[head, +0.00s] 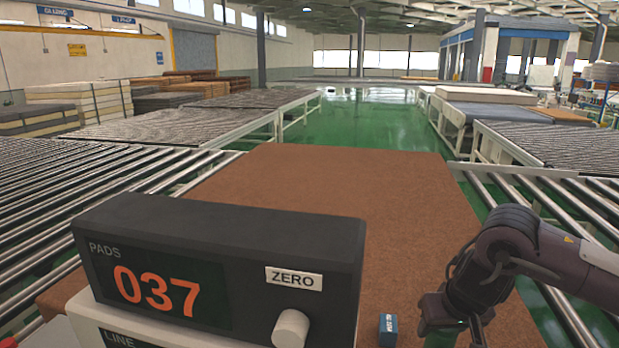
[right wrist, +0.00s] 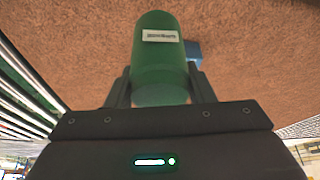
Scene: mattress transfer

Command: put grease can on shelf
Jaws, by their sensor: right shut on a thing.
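The grease can, a green cylinder with a white label (right wrist: 160,58), is between the two fingers of my right gripper (right wrist: 160,90) in the right wrist view. The gripper is shut on it. I cannot tell how far the can is above the pad. No shelf can be made out in these frames. My left gripper is not in view.
A brown pad (head: 330,180) lies across roller conveyors (head: 80,180). A dark counter box (head: 230,240) reading 037, with a ZERO label and a knob, fills the lower left. A small blue box (head: 388,330) stands left of my right gripper. The pad's far part is clear.

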